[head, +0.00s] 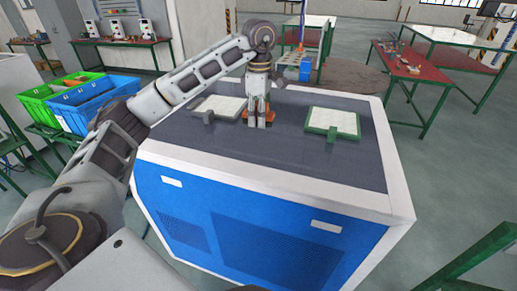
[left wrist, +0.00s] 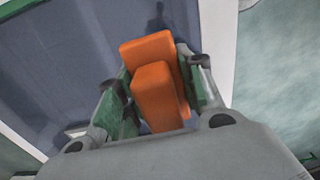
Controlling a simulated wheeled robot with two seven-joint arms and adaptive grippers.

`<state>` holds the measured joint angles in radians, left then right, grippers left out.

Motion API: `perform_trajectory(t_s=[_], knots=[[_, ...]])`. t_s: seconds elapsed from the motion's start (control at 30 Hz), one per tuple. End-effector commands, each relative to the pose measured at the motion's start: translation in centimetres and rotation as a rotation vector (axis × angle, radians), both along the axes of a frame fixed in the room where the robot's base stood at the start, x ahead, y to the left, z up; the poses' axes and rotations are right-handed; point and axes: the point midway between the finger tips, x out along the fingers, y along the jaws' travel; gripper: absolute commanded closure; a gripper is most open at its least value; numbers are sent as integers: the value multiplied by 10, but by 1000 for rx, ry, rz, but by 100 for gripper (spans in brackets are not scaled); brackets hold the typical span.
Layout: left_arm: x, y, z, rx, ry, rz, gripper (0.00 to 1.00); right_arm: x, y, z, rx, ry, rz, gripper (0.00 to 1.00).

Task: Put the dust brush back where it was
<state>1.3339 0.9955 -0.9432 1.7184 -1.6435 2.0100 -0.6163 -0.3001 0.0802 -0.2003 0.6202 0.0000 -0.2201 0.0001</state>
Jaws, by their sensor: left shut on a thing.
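The dust brush (left wrist: 152,80) shows as an orange block in the left wrist view, between the two fingers of my left gripper (left wrist: 160,95). In the head view my left gripper (head: 262,122) points down over the dark top of the generator, shut on the brush, and only small orange parts (head: 271,115) show around the fingers. The fingers hide much of the brush, and I cannot tell whether it touches the surface. My right gripper is not in view.
The blue and white generator (head: 258,222) stands in front of me. On its dark top lie a pale panel (head: 222,105) left of the gripper and a green-framed panel (head: 333,123) right of it. Green (head: 62,92) and blue (head: 105,92) crates stand at left. Red-topped tables stand behind.

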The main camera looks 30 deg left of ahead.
Motion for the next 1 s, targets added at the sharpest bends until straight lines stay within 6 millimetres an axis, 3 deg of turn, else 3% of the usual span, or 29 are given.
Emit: perform_trajectory(t_s=[0.63,1.0], knots=[[0,0,-2,0,1,-54,88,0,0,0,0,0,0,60],[0,0,-25,-1,2,-53,88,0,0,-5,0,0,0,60]])
